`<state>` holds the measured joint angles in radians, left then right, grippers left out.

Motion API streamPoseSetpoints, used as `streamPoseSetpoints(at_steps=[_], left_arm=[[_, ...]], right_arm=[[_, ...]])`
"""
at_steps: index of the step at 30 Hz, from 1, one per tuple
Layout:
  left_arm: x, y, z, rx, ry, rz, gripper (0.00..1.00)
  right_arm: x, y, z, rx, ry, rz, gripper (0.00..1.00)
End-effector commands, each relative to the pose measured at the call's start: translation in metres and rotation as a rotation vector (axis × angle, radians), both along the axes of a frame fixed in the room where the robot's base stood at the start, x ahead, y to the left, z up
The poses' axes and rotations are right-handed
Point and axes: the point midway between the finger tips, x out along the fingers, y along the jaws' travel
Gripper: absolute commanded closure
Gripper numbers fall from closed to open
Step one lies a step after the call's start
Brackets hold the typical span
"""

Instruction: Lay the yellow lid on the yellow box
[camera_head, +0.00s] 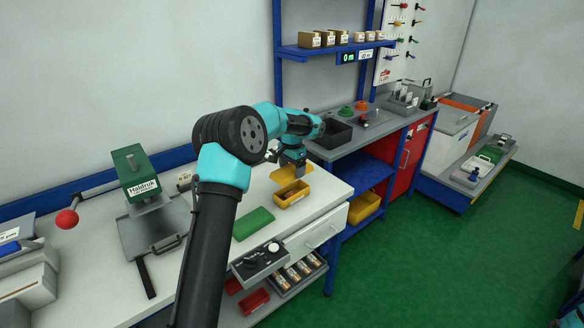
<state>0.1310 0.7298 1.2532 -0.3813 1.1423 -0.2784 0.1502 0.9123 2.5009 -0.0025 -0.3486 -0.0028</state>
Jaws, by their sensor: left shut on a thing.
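The yellow box (291,200) sits on the white bench top, open at the top with brownish contents showing. My left gripper (292,166) points down just above and behind the box. It is shut on the yellow lid (284,176), a flat yellow piece held over the far side of the box. I cannot tell whether the lid touches the box. The fingertips are small and partly hidden. My right gripper is not in view.
A green pad (253,223) lies left of the box. A green press (137,174) with a red-knobbed lever stands at the left. A dark bin (334,134) is on the grey bench behind. The white bench top is clear to the right of the box.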

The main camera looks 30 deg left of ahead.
Motion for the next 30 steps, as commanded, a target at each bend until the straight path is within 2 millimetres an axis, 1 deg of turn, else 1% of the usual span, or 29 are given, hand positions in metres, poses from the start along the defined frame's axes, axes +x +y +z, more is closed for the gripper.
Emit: streamPoseSetpoints(at_steps=[21, 25, 30], left_arm=[[0.000, 0.000, -0.052, 0.000, 0.001, 0.000, 0.42], [0.000, 0.000, -0.060, 0.000, 0.000, 0.000, 0.42], [0.000, 0.000, -0.063, 0.000, 0.000, 0.000, 0.42]], right_arm=[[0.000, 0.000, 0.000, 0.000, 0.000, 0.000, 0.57], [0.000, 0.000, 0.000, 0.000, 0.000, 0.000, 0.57], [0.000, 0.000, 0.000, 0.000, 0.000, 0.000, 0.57]])
